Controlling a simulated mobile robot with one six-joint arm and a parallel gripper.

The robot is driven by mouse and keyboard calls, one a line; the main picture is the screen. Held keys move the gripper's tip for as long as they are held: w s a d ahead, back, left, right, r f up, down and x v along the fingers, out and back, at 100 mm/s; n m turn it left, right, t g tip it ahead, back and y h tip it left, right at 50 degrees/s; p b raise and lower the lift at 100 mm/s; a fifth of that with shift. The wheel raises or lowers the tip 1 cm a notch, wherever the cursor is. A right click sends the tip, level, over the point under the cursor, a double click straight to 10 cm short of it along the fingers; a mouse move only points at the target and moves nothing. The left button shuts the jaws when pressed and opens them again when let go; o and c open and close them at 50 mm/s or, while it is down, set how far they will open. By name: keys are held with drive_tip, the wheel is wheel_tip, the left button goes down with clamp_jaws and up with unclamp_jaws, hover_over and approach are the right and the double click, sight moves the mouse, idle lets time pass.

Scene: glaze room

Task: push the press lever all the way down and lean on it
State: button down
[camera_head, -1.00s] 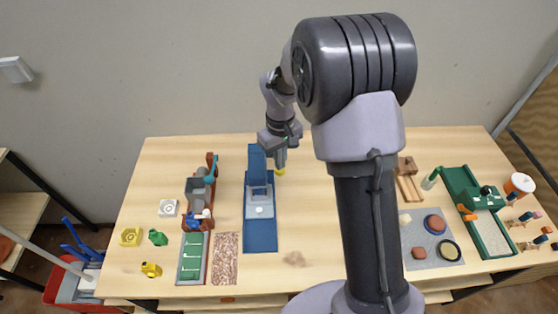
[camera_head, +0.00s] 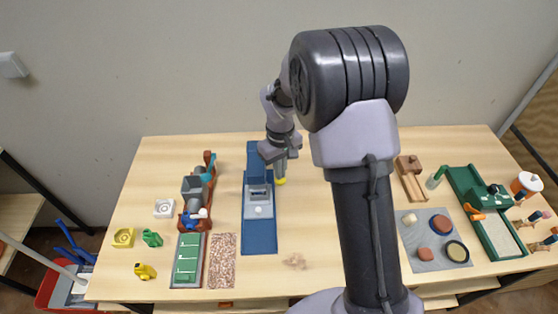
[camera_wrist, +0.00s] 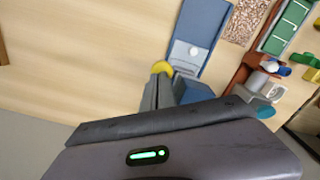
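The blue press (camera_head: 260,235) stands on the table left of the middle, with a small white piece (camera_head: 258,211) on its base. A yellow knob (camera_head: 280,181), which looks like the end of the press lever, shows at its right side. The rest of the lever is hidden. My gripper (camera_head: 281,171) points down right above the knob. In the wrist view the fingers (camera_wrist: 161,78) look shut together, with the yellow knob (camera_wrist: 162,67) at their tips. They seem to touch it, but contact is hard to confirm. The press (camera_wrist: 200,30) lies beside them.
A red machine with a teal handle (camera_head: 210,158) stands left of the press. A speckled mat (camera_head: 222,262) and a green tray (camera_head: 187,273) lie in front of it. A grey mat (camera_head: 425,262) and a green station (camera_head: 500,240) are on the right.

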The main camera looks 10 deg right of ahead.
drive_tip(key=shift+f, duration=0.2)
drive_tip(key=shift+f+b, duration=1.45)
drive_tip(key=shift+f, duration=0.5)
drive_tip(key=shift+r, duration=0.2)
idle(1.5)
wheel_tip(320, 180, up, 10)
drive_tip(key=p, duration=0.7)
drive_tip(key=shift+f+p, duration=0.1)
drive_tip(key=shift+p, duration=0.3)
wheel_tip(320, 180, up, 5)
drive_tip(key=p, duration=0.4)
drive_tip(key=shift+w, duration=0.1)
